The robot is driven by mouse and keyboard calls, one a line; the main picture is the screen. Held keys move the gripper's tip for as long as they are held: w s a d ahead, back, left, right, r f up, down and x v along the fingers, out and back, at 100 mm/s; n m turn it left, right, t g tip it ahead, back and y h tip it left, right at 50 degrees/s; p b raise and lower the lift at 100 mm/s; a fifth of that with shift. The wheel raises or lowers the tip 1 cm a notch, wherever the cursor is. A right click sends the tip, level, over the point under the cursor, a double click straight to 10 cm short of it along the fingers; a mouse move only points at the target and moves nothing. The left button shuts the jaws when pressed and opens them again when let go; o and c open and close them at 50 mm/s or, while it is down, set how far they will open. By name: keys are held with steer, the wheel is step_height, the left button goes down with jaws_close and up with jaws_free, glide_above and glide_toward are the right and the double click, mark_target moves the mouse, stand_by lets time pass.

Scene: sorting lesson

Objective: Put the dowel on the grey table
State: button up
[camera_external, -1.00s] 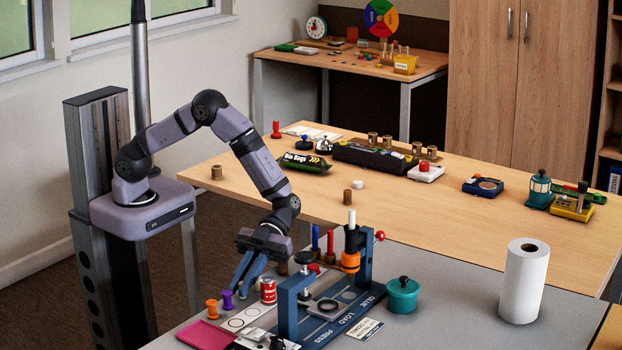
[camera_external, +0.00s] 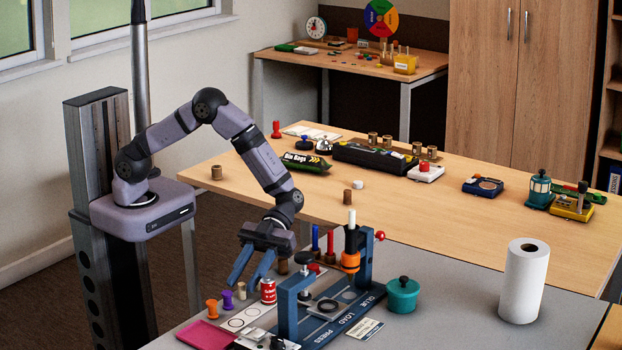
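The dowel, which I take to be a small tan wooden cylinder (camera_external: 241,291), stands upright on the grey table (camera_external: 442,292). It is between a purple spool (camera_external: 227,300) and a red can (camera_external: 268,291). My gripper (camera_external: 244,282) is just above it with its two blue fingers spread apart. The fingers look empty, and the dowel's top shows just below them. I cannot tell whether a finger still touches it.
A blue press (camera_external: 290,308) stands right of the can, with upright coloured rods behind it. An orange spool (camera_external: 212,308), pink tray (camera_external: 207,334), teal pot (camera_external: 402,294) and paper roll (camera_external: 524,281) are on the grey table. Free room lies between pot and roll.

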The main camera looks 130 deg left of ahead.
steer(key=b+v, duration=0.1)
steer(key=v, duration=0.9)
steer(key=shift+a+r, duration=0.1)
steer(key=s+f+n+g+y, duration=0.1)
steer(key=s+f+n+y, duration=0.2)
steer(key=s+n+y, duration=0.3)
steer(key=s+f+n+g+y, duration=0.1)
steer(key=s+f+n+y, duration=0.3)
steer(key=s, duration=1.3)
steer(key=shift+d+n+g+y, duration=0.35)
steer(key=shift+n+y, duration=1.35)
steer(key=shift+n, duration=1.1)
step_height(320, 180, up, 19)
steer(key=p, duration=1.8)
steer(key=shift+f, duration=0.15)
